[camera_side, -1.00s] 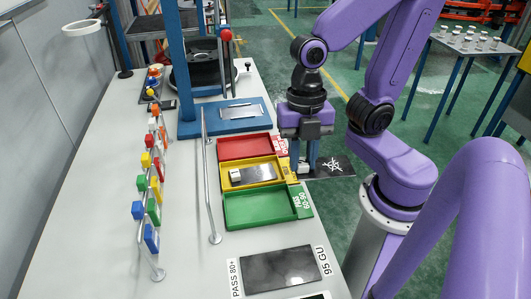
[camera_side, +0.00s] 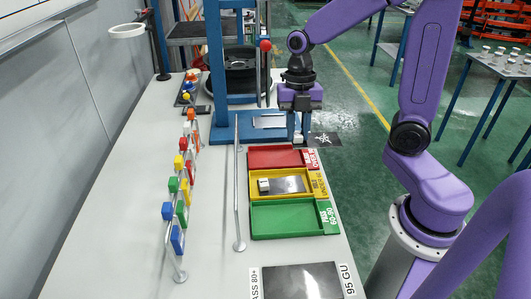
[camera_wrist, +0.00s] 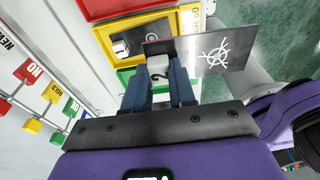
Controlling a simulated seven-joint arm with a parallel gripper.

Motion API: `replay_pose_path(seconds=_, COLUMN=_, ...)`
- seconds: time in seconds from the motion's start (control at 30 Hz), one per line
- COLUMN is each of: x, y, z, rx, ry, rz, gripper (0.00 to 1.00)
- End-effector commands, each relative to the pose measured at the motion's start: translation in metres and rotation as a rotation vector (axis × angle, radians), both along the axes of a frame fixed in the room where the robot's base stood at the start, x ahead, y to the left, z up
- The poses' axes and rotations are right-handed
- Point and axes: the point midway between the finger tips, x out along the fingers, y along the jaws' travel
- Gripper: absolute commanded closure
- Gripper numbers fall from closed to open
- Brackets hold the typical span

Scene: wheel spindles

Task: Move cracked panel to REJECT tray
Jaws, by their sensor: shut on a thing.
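My gripper (camera_side: 298,138) is shut on the small numbered block of the cracked panel (camera_side: 325,140), beyond the right far end of the trays. The dark panel with a white crack mark (camera_wrist: 214,52) sticks out to the right of my fingers (camera_wrist: 160,80) in the wrist view; the block shows a "2". The red tray (camera_side: 284,165), which looks empty, lies at the far end of the tray row in the side view. Its label is partly readable. In the wrist view the red tray (camera_wrist: 105,8) is at the top edge.
The yellow tray (camera_side: 258,195) holds a grey panel (camera_side: 289,184) with a white block. The green tray (camera_side: 290,220) is empty. A blue press (camera_side: 222,128) stands behind the trays. A metal rail (camera_side: 238,205) and coloured tags (camera_side: 182,190) are to the left. Another dark panel (camera_side: 300,281) lies in front.

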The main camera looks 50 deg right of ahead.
Motion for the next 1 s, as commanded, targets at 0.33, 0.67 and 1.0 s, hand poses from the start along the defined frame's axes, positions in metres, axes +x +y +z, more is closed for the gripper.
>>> replay_pose_path(seconds=0.33, x=0.057, y=0.001, z=-0.026, rx=0.000, ry=0.003, rz=-0.002, gripper=1.00)
replay_pose_path(seconds=0.67, x=0.098, y=0.002, z=-0.067, rx=0.000, ry=0.003, rz=-0.002, gripper=1.00)
replay_pose_path(seconds=1.0, x=0.116, y=0.003, z=-0.087, rx=0.001, ry=0.001, rz=-0.001, gripper=1.00)
